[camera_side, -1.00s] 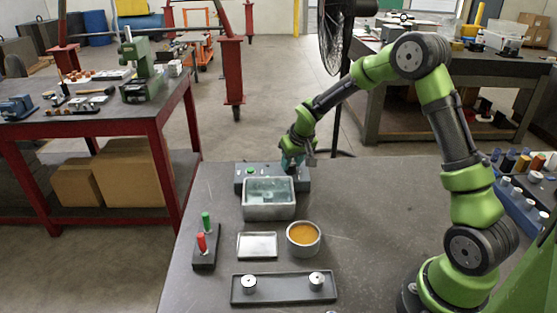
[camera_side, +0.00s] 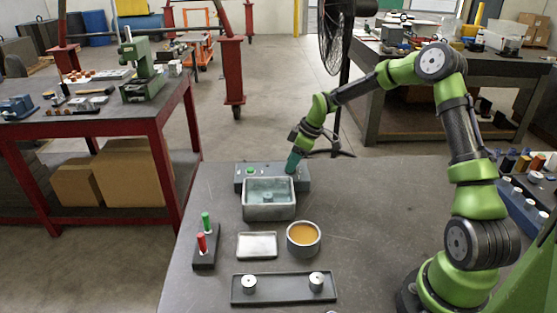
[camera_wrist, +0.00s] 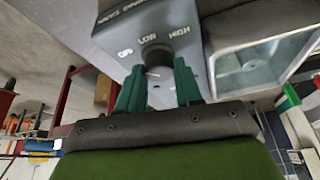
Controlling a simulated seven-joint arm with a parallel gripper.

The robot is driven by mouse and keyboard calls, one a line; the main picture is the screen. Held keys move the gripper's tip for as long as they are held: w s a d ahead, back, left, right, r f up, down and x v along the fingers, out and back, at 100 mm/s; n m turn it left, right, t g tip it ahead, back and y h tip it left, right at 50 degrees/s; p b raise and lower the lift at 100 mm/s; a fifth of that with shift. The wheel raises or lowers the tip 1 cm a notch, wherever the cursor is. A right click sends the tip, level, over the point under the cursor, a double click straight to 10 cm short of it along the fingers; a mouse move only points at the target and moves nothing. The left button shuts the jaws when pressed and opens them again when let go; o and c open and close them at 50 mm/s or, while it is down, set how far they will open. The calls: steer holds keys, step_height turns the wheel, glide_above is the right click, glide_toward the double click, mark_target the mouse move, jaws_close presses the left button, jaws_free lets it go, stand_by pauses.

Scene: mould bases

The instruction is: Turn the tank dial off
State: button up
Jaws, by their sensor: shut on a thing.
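The tank dial (camera_wrist: 158,55) is a dark round knob on the face of a grey control box (camera_wrist: 110,30), below the printed labels OFF, LOW and HIGH. Its pointer direction is not clear. My gripper (camera_wrist: 158,72) has its two teal fingers closed around the dial. In the side view my gripper (camera_side: 293,163) is at the right end of the control box (camera_side: 262,186), hiding the dial there. The metal tank (camera_side: 268,212) stands just in front of the box, with clear liquid and a small object inside. It also shows in the wrist view (camera_wrist: 222,75).
A green button (camera_side: 250,170) is on the box's left. In front are a stand with green and red handles (camera_side: 206,260), a shallow tray (camera_side: 257,255), a bowl of orange liquid (camera_side: 303,250) and a dark tray (camera_side: 283,298) with two white-topped pieces. The table's right side is clear.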

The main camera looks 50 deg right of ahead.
steer(key=shift+n+g+y, duration=0.3)
steer(key=shift+n+y, duration=0.1)
steer(key=shift+n, duration=0.8)
steer(key=shift+d, duration=0.1)
steer(key=o, duration=1)
steer(key=v, duration=1.6)
steer(key=shift+d+r, duration=0.1)
steer(key=shift+r, duration=0.35)
